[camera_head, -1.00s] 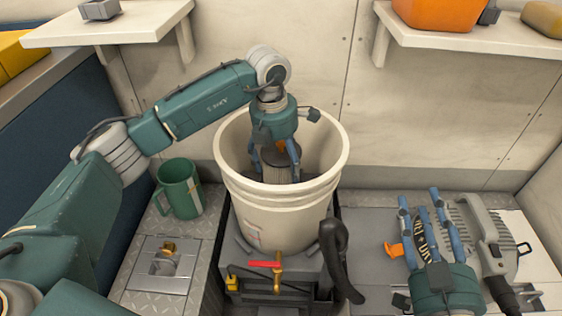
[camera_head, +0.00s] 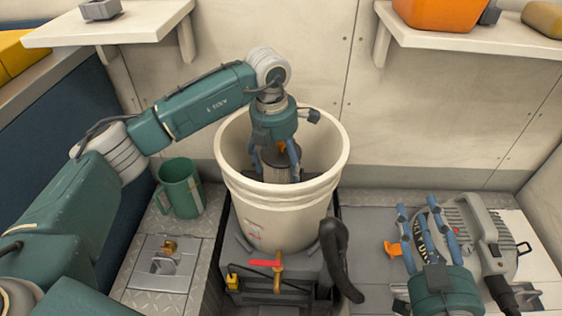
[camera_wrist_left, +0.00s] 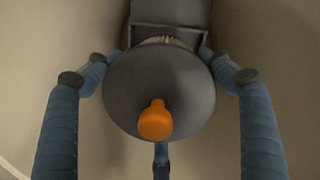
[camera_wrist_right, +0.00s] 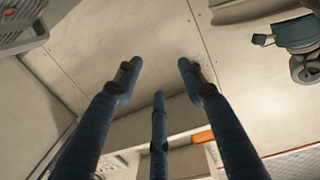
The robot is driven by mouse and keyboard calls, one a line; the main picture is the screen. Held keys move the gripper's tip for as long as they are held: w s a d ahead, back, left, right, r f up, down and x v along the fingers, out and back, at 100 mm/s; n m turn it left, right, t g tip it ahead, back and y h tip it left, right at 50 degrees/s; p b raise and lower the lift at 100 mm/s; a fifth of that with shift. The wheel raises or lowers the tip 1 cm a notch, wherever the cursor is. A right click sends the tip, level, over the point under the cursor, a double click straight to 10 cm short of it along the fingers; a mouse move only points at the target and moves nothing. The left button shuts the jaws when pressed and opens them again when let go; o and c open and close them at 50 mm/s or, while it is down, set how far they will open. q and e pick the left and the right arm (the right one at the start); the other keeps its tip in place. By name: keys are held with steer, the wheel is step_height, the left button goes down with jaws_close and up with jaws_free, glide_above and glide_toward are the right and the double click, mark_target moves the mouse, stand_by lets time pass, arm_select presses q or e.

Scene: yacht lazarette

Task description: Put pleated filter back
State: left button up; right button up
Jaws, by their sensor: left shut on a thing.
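The pleated filter (camera_head: 279,172) is inside the tall cream bucket (camera_head: 238,186). In the left wrist view its round grey end cap (camera_wrist_left: 158,80) with an orange knob (camera_wrist_left: 155,121) faces my camera. My left gripper (camera_head: 276,168) reaches down into the bucket and is shut on the filter, with blue fingers around its sides. In the left wrist view a grey box-like part (camera_wrist_left: 170,14) shows just beyond the filter; whether they touch is unclear. The filter's lower end is hidden. My right gripper (camera_head: 427,222) is open and empty above the right bench.
A grey ribbed power head (camera_head: 470,217) with a handle lies on the right bench, partly behind my right fingers. A green mug (camera_head: 179,188) stands left of the bucket. Shelves overhang both sides.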

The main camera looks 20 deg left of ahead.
arm_select(q)
steer(key=shift+f, duration=0.15)
arm_select(e)
steer(key=shift+w+a+r, duration=0.1)
steer(key=shift+r, duration=0.1)
arm_select(q)
steer(key=shift+f, duration=0.2)
steer(key=shift+f+b, duration=0.3)
steer(key=shift+f, duration=0.15)
arm_select(e)
steer(key=shift+a+r+t+y, duration=0.15)
steer(key=shift+r+t, duration=0.25)
steer(key=shift+r, duration=0.45)
steer(key=shift+a+r+t+y, duration=0.15)
steer(key=shift+r+t, duration=0.25)
steer(key=shift+r, duration=0.4)
arm_select(q)
steer(key=shift+f, duration=0.1)
arm_select(e)
steer(key=shift+d, duration=0.1)
arm_select(q)
steer(key=shift+f, duration=0.3)
arm_select(e)
steer(key=shift+r+t, duration=0.4)
steer(key=shift+r, duration=0.35)
steer(key=shift+f, duration=0.15)
steer(key=shift+f+g, duration=0.4)
steer(key=shift+f, duration=0.2)
steer(key=shift+f, duration=0.15)
